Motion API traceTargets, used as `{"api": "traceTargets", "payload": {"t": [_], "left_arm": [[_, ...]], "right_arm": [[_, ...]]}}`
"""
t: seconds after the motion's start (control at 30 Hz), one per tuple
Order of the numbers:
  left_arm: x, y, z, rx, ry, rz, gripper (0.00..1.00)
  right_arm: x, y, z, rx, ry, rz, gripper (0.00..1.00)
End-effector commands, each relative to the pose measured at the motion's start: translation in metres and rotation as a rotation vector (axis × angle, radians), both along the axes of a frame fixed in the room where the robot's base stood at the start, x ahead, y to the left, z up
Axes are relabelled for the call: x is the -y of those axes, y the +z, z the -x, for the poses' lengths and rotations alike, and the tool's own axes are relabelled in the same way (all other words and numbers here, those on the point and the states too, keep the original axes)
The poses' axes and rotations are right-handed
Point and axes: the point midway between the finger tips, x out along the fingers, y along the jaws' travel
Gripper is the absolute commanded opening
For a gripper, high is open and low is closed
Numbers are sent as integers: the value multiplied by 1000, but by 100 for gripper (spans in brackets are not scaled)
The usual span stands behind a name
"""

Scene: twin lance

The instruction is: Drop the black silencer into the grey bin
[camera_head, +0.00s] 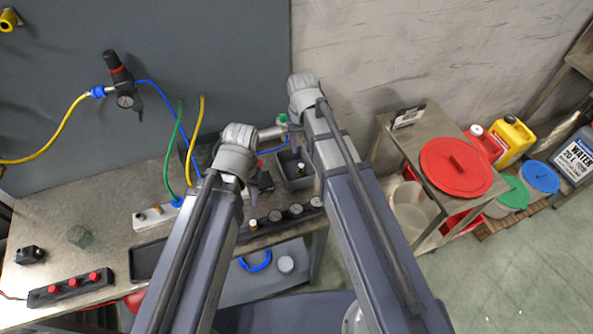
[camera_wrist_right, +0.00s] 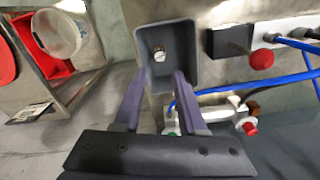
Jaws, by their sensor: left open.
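The grey bin (camera_head: 293,184) stands on the bench between my two arms, open at the top. In the right wrist view the bin (camera_wrist_right: 188,38) lies just beyond my right gripper (camera_wrist_right: 160,78), whose fingers are apart with nothing between them.
A black gauge strip (camera_head: 275,218) lies in front of the bin. Hoses and a white valve block (camera_head: 155,216) are to the left. A red button strip (camera_head: 72,287) sits at the front left. A metal stand with a red lid (camera_head: 456,167) is right.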

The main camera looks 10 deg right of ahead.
Motion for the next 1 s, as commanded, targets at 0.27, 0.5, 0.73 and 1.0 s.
{"api": "traceTargets", "payload": {"t": [0.27,0.5,0.73,1.0], "left_arm": [[0,0,0,0,0,0,50],[0,3,0,0,1,0,50],[0,21,0,0,4,1,50],[0,57,0,1,12,2,50]], "right_arm": [[0,0,0,0,0,0,60],[0,3,0,0,0,0,60],[0,21,0,0,0,0,60],[0,57,0,0,0,0,60]]}}
